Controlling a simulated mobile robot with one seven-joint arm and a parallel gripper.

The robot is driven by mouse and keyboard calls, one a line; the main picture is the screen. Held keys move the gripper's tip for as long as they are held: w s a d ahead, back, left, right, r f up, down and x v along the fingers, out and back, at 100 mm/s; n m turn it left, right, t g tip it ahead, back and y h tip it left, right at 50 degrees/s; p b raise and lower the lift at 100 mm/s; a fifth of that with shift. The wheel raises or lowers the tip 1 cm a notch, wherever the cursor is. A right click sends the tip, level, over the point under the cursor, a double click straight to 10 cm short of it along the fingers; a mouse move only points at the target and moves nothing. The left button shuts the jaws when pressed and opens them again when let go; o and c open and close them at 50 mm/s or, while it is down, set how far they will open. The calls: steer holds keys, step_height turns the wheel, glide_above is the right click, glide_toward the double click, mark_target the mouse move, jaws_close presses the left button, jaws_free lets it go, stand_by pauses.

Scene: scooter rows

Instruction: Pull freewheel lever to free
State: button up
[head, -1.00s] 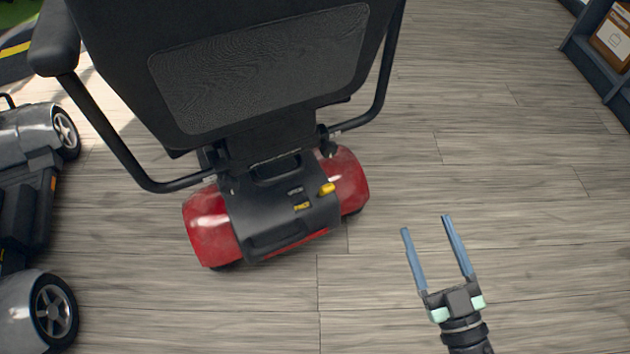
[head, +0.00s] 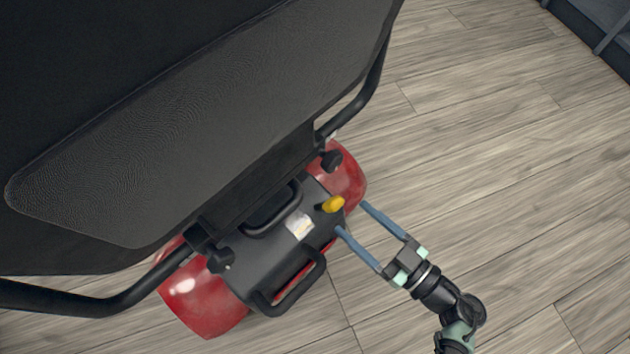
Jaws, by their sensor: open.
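The freewheel lever (head: 333,204) is a small yellow knob on the right part of the black rear cover (head: 318,232) of a red scooter (head: 203,298). My gripper (head: 351,216) is open, with two blue fingers pointing up and left at the rear cover. The fingertips are close to the lever, just right of and below it in the picture. Nothing is between the fingers. I cannot tell whether the fingertips touch the cover. A pale label (head: 299,226) lies left of the lever; its wording is not readable.
The scooter's large black seat back (head: 200,120) fills the upper left, with a black armrest tube (head: 362,98) above the lever. A black handle (head: 290,285) sticks out of the rear cover's lower edge. The wooden floor (head: 500,190) to the right is clear.

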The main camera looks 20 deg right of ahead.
mark_target(332, 199)
steer(key=b+x, duration=0.3)
steer(key=x, duration=0.6)
steer(key=shift+w+f, duration=0.1)
steer(key=shift+w, duration=0.1)
steer(key=shift+w+a+b, duration=0.25)
steer(key=shift+w+b, duration=0.05)
steer(key=shift+w, duration=0.1)
jaws_close()
stand_by(0.7)
